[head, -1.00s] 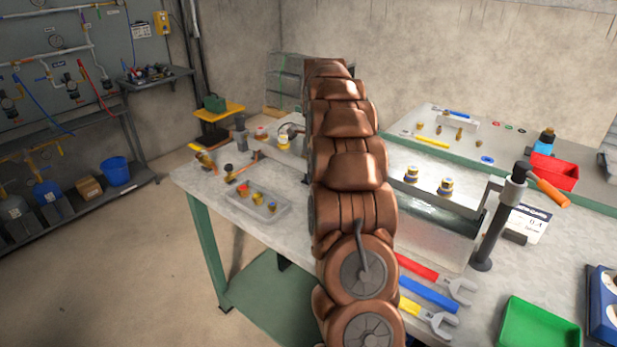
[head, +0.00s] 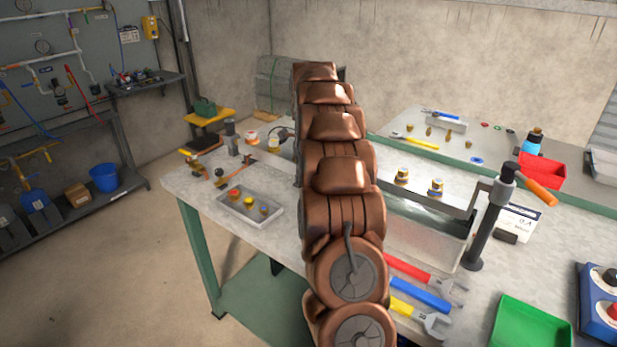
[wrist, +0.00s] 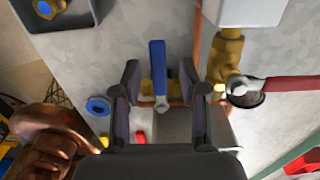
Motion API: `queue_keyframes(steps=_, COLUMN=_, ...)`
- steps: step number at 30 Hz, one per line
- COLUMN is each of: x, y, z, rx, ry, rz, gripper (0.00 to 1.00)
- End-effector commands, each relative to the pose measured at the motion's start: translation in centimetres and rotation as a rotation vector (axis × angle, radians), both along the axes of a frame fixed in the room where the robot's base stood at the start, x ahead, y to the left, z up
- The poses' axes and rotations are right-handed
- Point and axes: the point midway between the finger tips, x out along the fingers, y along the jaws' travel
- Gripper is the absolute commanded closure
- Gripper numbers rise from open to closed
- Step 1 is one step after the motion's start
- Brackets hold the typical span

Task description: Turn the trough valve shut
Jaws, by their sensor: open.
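In the wrist view, a blue lever (wrist: 158,68) on a small brass valve body (wrist: 147,91) lies between the fingers of my open gripper (wrist: 160,93). The fingers stand on either side, with no clear contact. To the right, a red lever (wrist: 285,84) sits on a valve with a brass fitting (wrist: 226,52). No label shows which valve is the trough's. In the head view, my arm hides my gripper and much of the bench's middle. A grey metal trough (head: 425,240) stands right of my arm, beside a dark post with an orange handle (head: 538,191).
The bench (head: 190,185) holds a small tray of fittings (head: 240,214) left of my arm. Wrenches (head: 420,292), a green bin (head: 530,328) and a red bin (head: 542,173) are on the right. A blue bucket (head: 105,178) stands on the left wall shelf. Floor at lower left is clear.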

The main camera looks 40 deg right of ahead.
Motion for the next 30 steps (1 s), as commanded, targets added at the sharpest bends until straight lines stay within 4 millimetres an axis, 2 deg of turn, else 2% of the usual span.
queue_keyframes(steps=7, x=0.0, y=0.0, z=0.8, rx=0.001, ry=0.001, rz=0.001, gripper=0.57)
queue_keyframes(steps=18, x=0.1, y=-0.1, z=5.4, rx=-0.003, ry=-0.002, rz=0.000, gripper=0.57)
queue_keyframes(steps=30, x=0.1, y=0.0, z=7.5, rx=0.000, ry=0.000, rz=0.000, gripper=0.57)
